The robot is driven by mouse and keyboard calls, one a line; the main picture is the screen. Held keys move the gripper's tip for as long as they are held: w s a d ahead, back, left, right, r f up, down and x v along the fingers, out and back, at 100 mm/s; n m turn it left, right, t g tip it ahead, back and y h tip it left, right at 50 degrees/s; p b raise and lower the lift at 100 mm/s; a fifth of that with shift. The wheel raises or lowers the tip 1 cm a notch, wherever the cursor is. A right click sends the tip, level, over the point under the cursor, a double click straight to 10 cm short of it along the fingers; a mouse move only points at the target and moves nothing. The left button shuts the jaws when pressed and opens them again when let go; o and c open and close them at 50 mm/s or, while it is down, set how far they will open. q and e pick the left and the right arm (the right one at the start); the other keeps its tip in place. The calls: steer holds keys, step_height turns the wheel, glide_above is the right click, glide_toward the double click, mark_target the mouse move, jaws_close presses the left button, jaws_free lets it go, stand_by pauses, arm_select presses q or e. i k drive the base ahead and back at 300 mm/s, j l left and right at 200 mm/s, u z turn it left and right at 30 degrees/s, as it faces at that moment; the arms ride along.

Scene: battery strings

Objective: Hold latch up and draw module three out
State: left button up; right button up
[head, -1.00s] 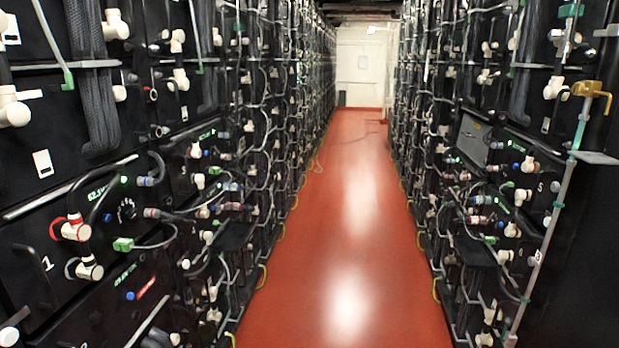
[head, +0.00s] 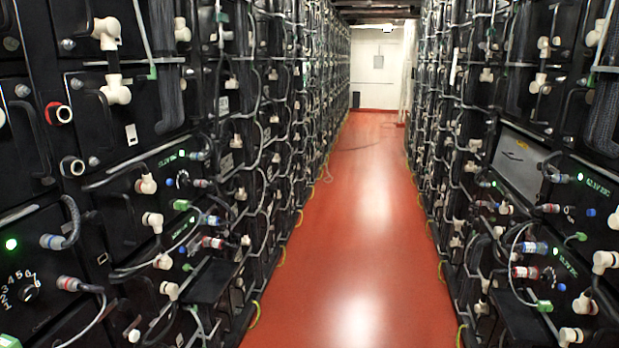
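Black battery modules stand in tall racks on both sides of the aisle, in the left rack (head: 100,215) and the right rack (head: 520,220). Their fronts carry dark handles, white fittings, cables and small green lights. I cannot tell which one is module three. A dial with numbers (head: 28,292) shows on a panel at the lower left. I cannot make out a particular latch. Neither of my grippers is in the head view.
A clear red floor (head: 350,270) runs down the aisle to a white end wall (head: 378,70). Black shelves (head: 212,280) and yellow loops (head: 254,314) stick out low along the racks. Cables hang from the module fronts on both sides.

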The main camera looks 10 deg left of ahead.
mark_target(137, 206)
steer(key=i+u, duration=0.15)
steer(key=i, duration=0.5)
steer(key=i+l+u, duration=0.15)
steer(key=i, duration=0.55)
steer(key=i+l+u, duration=0.1)
steer(key=i+u, duration=0.15)
steer(key=u, duration=0.15)
steer(key=i+l+u, duration=0.15)
steer(key=u, duration=0.3)
steer(key=i+l+u, duration=0.25)
steer(key=u, duration=0.15)
steer(key=i+l+u, duration=0.15)
steer(key=l+u, duration=0.25)
steer(key=i+l+u, duration=0.1)
steer(key=l+u, duration=0.2)
steer(key=u, duration=0.15)
steer(key=l+u, duration=0.3)
steer(key=l, duration=0.15)
steer(key=i+l+u, duration=0.1)
steer(key=l+u, duration=0.25)
steer(key=l, duration=0.1)
